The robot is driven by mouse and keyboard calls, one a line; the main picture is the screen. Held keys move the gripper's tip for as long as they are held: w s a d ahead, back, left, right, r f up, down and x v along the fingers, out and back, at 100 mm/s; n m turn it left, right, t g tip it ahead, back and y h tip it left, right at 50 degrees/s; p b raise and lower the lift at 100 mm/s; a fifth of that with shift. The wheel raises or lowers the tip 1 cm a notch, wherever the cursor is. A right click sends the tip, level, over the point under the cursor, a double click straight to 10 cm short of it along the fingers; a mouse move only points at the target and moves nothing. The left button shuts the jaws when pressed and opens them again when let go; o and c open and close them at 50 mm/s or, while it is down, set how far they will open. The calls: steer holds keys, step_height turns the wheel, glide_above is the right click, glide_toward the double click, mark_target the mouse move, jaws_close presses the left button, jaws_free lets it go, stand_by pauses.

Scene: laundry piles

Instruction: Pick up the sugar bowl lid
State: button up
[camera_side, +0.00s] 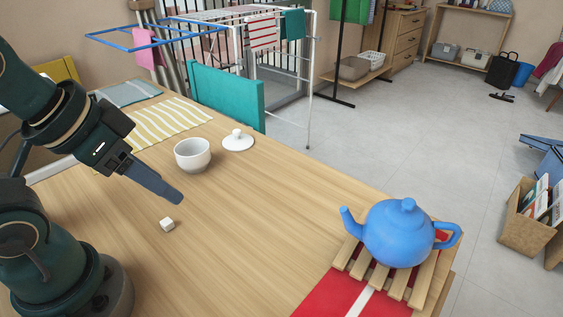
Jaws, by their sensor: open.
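The sugar bowl lid (238,141) is a white disc with a round knob. It lies flat, knob up, on the wooden table beside the white sugar bowl (192,155), to its right and apart from it. The bowl stands upright and uncovered. My gripper (174,195) is open, in front of the bowl and to its left, above the table. The side view shows its fingers nearly edge-on, with nothing seen between them.
A blue teapot (398,233) stands on a slatted wooden trivet (419,294) at the right, over a red and white cloth (318,297). A yellow striped cloth (165,122) lies behind the bowl. A teal panel (226,97) rises at the far edge. The table's middle is clear.

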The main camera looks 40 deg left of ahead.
steer(key=shift+o, duration=0.4)
steer(key=w+a+r+n+t, duration=0.15)
steer(key=w+r, duration=0.25)
steer(key=w, duration=0.4)
steer(key=w+a+r+m+t, duration=0.15)
steer(key=w+r, duration=0.25)
steer(key=w, duration=0.4)
steer(key=n+g+y, duration=0.2)
steer(key=n, duration=0.2)
glide_above(236, 131)
steer(key=s+d, duration=0.2)
steer(key=d, duration=0.1)
step_height(236, 131, down, 14)
steer(key=shift+g, duration=0.5)
steer(key=f, duration=0.1)
steer(key=a+f, duration=0.2)
steer(key=f, duration=0.1)
steer(key=shift+s+f, duration=0.1)
steer(key=shift+s, duration=0.15)
steer(key=shift+x, duration=2.35)
